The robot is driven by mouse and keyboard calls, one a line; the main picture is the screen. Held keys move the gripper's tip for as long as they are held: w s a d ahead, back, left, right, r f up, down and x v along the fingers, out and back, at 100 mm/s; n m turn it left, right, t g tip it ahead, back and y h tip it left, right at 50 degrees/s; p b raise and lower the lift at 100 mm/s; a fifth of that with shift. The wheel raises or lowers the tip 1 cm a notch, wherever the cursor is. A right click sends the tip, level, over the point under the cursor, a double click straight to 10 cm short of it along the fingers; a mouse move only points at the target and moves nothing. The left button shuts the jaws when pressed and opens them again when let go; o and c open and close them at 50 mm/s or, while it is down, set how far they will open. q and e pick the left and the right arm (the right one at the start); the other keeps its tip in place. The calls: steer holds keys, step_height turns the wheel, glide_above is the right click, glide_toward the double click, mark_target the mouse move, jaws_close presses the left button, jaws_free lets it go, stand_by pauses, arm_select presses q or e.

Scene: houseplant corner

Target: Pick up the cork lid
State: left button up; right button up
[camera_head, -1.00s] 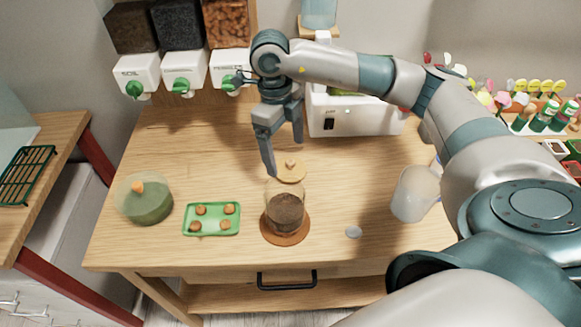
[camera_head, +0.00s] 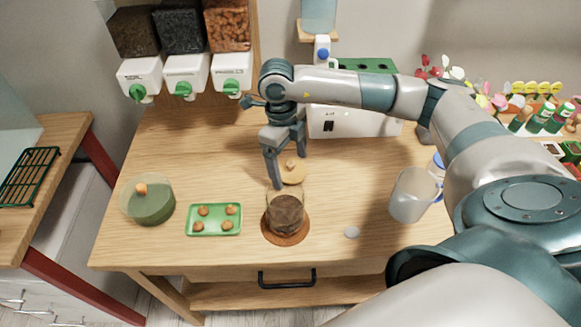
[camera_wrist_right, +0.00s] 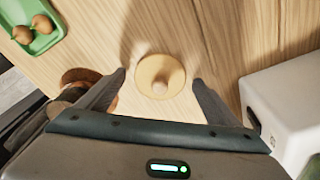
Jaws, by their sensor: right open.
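The cork lid (camera_head: 293,175) is a round tan disc with a small knob on top. It lies on the wooden table behind the glass jar of dark soil (camera_head: 286,214). My right gripper (camera_head: 291,173) is open above the lid and empty. In the right wrist view the lid (camera_wrist_right: 160,76) shows between the two spread fingertips (camera_wrist_right: 159,78), apart from both. In the head view the near finger stands just left of the lid and the lid is partly hidden. My left gripper is not in view.
The jar stands on a brown saucer (camera_head: 269,236). A clear pitcher (camera_head: 409,197) stands right, a white machine (camera_head: 345,125) behind.

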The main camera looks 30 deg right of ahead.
mark_target(290, 163)
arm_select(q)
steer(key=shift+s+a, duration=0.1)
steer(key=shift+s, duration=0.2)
arm_select(e)
steer(key=shift+f, duration=0.3)
steer(key=c, duration=1.1)
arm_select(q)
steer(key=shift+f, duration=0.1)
arm_select(e)
steer(key=shift+r, duration=0.2)
steer(key=shift+r+b, duration=0.3)
steer(key=shift+r, duration=0.35)
step_height(290, 163, up, 7)
steer(key=shift+r+b, duration=0.15)
steer(key=shift+b, duration=0.85)
steer(key=shift+r, duration=0.55)
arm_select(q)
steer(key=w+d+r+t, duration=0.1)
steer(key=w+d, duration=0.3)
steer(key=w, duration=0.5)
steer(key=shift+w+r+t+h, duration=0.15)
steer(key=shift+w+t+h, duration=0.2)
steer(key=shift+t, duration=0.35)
